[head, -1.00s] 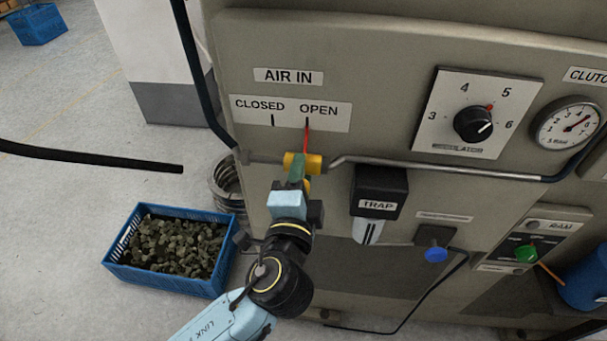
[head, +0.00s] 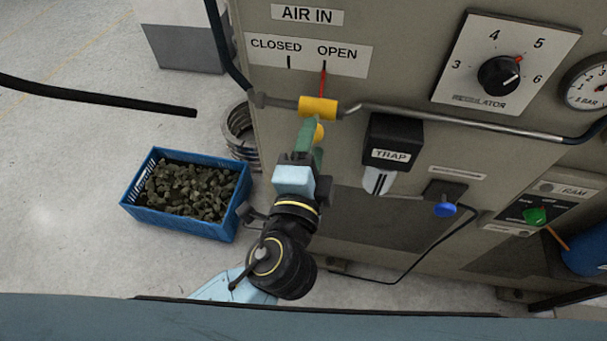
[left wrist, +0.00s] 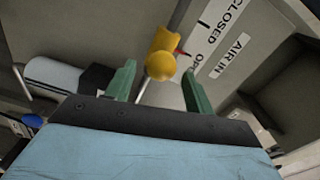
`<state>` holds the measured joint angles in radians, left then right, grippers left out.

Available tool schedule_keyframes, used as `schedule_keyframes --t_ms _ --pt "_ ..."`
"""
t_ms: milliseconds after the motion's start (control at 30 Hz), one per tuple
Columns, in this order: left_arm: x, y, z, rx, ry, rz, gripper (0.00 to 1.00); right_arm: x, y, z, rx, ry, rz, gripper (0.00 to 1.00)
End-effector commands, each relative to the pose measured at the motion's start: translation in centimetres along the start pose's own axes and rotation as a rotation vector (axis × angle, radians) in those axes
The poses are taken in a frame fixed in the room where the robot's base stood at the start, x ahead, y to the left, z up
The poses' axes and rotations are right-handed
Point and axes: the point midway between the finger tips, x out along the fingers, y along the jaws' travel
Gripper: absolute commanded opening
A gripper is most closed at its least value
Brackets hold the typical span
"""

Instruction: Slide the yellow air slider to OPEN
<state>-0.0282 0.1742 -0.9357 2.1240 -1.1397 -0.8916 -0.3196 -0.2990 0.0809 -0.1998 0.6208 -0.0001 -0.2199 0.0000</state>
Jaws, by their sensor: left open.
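The yellow air slider (head: 318,107) sits on the horizontal pipe below the CLOSED/OPEN label (head: 311,53). Its red pointer (head: 323,80) lines up with the OPEN mark. In the left wrist view the slider's rounded yellow knob (left wrist: 160,66) shows beyond and between the fingers. My left gripper (head: 311,140) is open, just below the slider in the head view. Its green fingers (left wrist: 157,88) stand apart on either side of the knob in the left wrist view, with visible gaps. My right gripper is not in view.
The trap (head: 392,150) hangs from the panel right of my left gripper. A regulator dial (head: 500,75) is at upper right, and a blue knob (head: 445,209) sits lower. A blue crate (head: 180,222) of dark pieces stands on the floor at left.

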Motion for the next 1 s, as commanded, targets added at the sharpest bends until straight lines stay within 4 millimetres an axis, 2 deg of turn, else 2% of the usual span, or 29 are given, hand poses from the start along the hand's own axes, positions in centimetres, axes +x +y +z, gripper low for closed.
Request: schedule_keyframes --t_ms 33,200,400,567,1000 --pt "-1.3 0.2 0.0 -0.002 0.000 0.005 0.53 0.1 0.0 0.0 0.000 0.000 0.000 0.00" --pt "-4.8 0.2 0.0 -0.003 0.001 0.004 0.53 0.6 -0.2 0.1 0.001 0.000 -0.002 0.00" --pt "-7.2 0.2 0.0 -0.002 0.001 0.002 0.53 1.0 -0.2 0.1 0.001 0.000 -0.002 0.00" --pt "-7.8 0.0 0.0 -0.001 0.000 0.000 0.53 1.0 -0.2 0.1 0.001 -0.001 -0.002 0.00" --pt "-7.7 0.0 -0.1 -0.001 0.001 0.000 0.53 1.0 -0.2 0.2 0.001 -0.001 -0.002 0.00"
